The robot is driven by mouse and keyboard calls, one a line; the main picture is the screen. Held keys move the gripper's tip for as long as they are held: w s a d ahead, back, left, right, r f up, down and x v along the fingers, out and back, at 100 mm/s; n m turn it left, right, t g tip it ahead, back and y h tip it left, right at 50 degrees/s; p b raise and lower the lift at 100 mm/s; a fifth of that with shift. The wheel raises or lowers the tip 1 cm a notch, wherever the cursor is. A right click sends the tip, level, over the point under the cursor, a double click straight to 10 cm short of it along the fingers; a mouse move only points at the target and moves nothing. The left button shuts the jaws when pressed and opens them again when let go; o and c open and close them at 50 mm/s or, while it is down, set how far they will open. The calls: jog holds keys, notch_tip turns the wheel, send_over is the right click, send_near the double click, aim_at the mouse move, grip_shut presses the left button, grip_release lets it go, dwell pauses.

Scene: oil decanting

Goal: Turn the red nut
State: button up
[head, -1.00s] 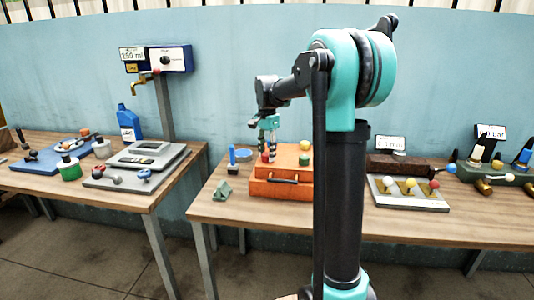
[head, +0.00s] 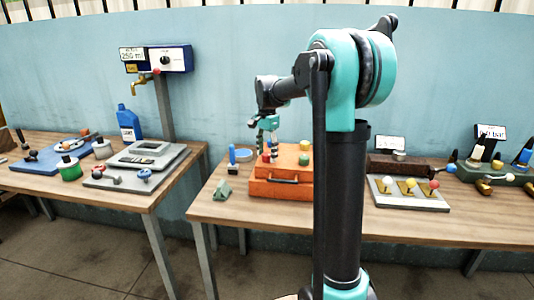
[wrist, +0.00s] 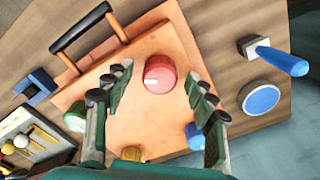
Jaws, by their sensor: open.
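The red nut (wrist: 160,74) is a round red knob on top of the orange box (wrist: 150,110). In the wrist view it sits between the fingertips of my gripper (wrist: 161,78), with a visible gap on both sides. The gripper is open and empty, pointing down over the box. In the head view my gripper (head: 268,132) hangs above the left part of the orange box (head: 285,188). The red nut shows there only as a small patch just below the fingers. I cannot tell the exact height of the fingertips over the nut.
A blue knob (wrist: 195,136) sits near the right finger, and a green knob (wrist: 75,117) lies to the left. The box has a black handle (wrist: 85,35). A blue peg (wrist: 282,60) and a blue disc (wrist: 260,98) stand beside the box.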

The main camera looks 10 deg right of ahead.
aim_at(267, 154)
jog(key=shift+r, duration=0.1)
notch_tip(267, 154, up, 12)
dwell(0.5)
